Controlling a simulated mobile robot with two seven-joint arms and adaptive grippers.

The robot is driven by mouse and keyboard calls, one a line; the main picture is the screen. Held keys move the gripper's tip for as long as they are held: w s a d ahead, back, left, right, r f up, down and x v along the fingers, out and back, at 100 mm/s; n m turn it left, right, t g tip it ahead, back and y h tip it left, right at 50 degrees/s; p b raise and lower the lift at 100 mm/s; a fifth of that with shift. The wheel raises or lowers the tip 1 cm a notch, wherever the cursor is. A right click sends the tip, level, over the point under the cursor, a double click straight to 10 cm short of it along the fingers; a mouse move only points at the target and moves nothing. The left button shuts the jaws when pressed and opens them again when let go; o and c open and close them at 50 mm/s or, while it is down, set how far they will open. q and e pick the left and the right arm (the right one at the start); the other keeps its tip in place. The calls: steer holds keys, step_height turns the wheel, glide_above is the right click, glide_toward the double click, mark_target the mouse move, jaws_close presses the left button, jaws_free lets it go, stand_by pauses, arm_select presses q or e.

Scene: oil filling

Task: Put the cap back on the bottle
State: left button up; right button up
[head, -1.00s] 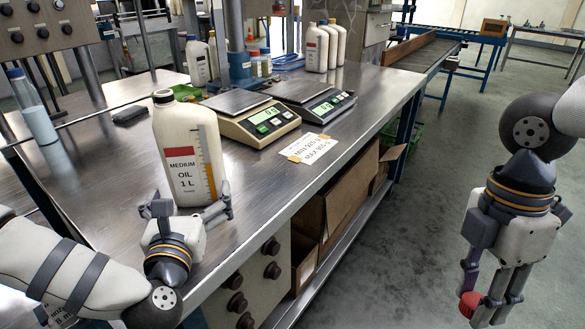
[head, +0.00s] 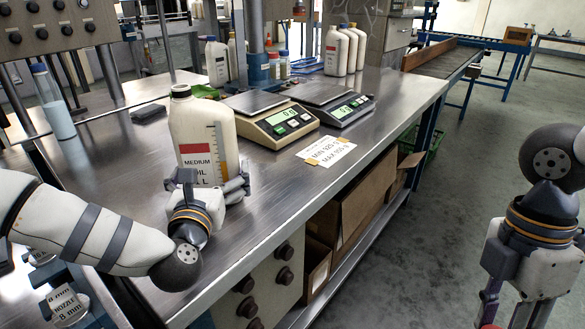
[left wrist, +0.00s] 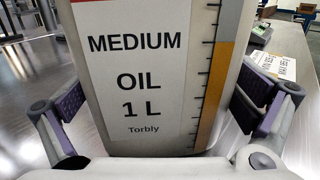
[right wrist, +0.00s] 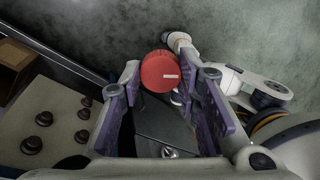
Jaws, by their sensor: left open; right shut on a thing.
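The white oil bottle (head: 203,130), labelled MEDIUM OIL 1 L, stands upright on the metal bench in the head view. Its neck (head: 181,91) looks dark at the top, with no red cap on it. My left gripper (head: 213,182) is open at the bottle's lower front, one finger to each side. In the left wrist view, the bottle's label (left wrist: 140,75) fills the space between the spread fingers. My right gripper (head: 503,317) hangs off the bench at the right, its fingertips cut off. The right wrist view shows it shut on the red cap (right wrist: 160,72).
Two scales (head: 277,122) (head: 336,106) stand right of the bottle, with a paper sign (head: 326,150) before them. More bottles (head: 340,50) stand at the back. A clear bottle (head: 53,103) is at left. The bench front right of the bottle is clear.

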arm_select(q)
steer(key=c, duration=1.4)
steer(key=shift+r, duration=0.1)
steer(key=shift+c, duration=0.2)
step_height(320, 180, up, 15)
steer(key=p, duration=0.5)
steer(key=shift+r, duration=0.15)
steer(key=shift+r+p, duration=0.4)
steer(key=shift+r, duration=0.95)
arm_select(e)
step_height(320, 180, up, 14)
steer(key=t, duration=0.2)
steer(key=shift+f+t, duration=0.25)
steer(key=shift+t, duration=0.15)
steer(key=shift+s, duration=0.1)
